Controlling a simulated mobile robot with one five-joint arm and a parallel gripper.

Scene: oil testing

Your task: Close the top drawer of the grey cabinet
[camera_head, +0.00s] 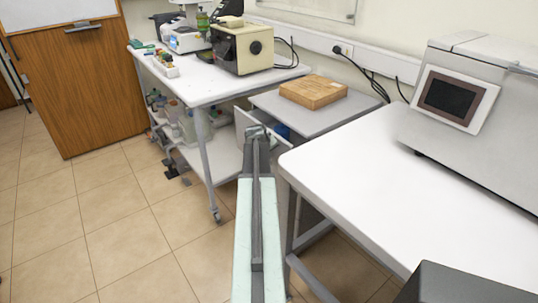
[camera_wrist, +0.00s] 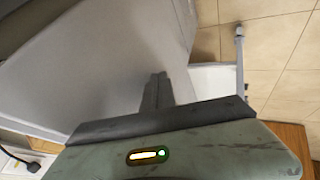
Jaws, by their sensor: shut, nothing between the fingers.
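The grey cabinet (camera_head: 318,117) stands between the white trolley and the white table, with a wooden box on top. Its top drawer (camera_head: 243,118) stands out from the cabinet on the left, with its light front panel partly hidden behind my gripper. Something blue (camera_head: 282,130) shows inside the drawer. My gripper (camera_head: 257,131) is shut and empty, its tips overlapping the drawer front in the head view; I cannot tell whether they touch. In the wrist view my gripper (camera_wrist: 158,80) lies beside a large grey surface that fills the left.
The wooden box (camera_head: 313,92) sits on the cabinet. A white trolley (camera_head: 205,92) with a cream instrument (camera_head: 240,48) stands at the left. A white table (camera_head: 400,185) with a grey machine (camera_head: 480,90) is close on the right. Tiled floor (camera_head: 120,220) is clear at lower left.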

